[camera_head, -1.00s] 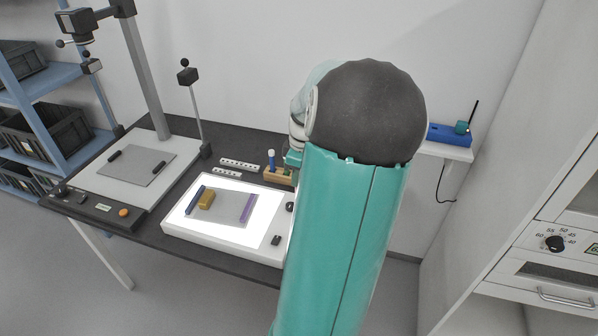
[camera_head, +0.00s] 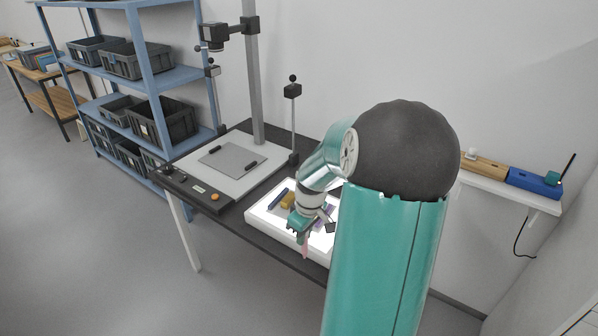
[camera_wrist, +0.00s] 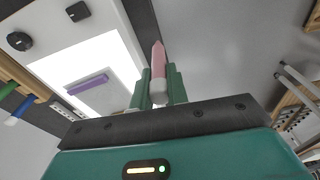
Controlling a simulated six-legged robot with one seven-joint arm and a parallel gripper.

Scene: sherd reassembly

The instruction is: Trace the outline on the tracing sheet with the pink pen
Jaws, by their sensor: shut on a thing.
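My gripper (camera_head: 303,232) is shut on the pink pen (camera_head: 305,251). In the head view it hangs at the front edge of the white light box (camera_head: 262,221), with the pen pointing down. In the wrist view the pen (camera_wrist: 158,62) sits upright between the green fingers (camera_wrist: 160,88), its tip clear of them. The grey tracing sheet (camera_wrist: 112,97) lies on the lit panel, partly hidden by my gripper. A purple bar (camera_wrist: 86,85) lies on it. Any outline is too faint to make out. Whether the pen touches anything cannot be told.
A copy stand (camera_head: 224,185) stands to the left on the dark table. A wooden holder with pens (camera_wrist: 14,82) shows in the wrist view.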

